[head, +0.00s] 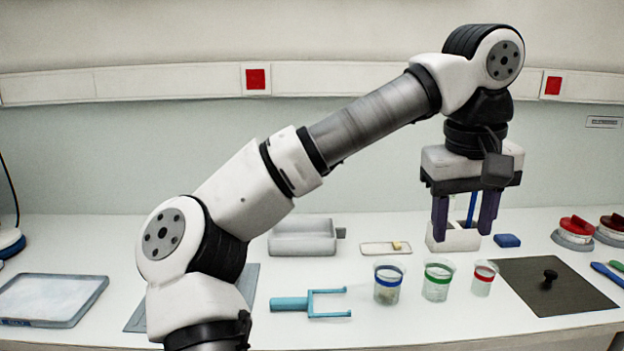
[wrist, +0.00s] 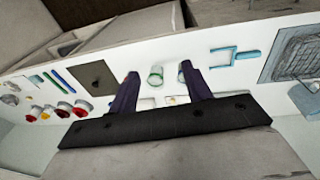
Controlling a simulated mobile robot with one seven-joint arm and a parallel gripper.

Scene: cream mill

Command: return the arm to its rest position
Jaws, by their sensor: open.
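My arm stretches across the head view from lower left to upper right. My gripper (head: 464,225) hangs at its end, pointing down, with two dark purple fingers apart. In the head view the fingers overlap a white holder (head: 465,241) with a blue stick (head: 471,207) showing between them; I cannot tell the exact distance between fingers and holder. In the wrist view my gripper (wrist: 160,72) is also open, and I see nothing clamped between the fingers.
Beakers with blue (head: 388,284), green (head: 437,282) and red (head: 483,278) bands stand in front of the holder. A dark mat (head: 580,300) with a black knob lies right.

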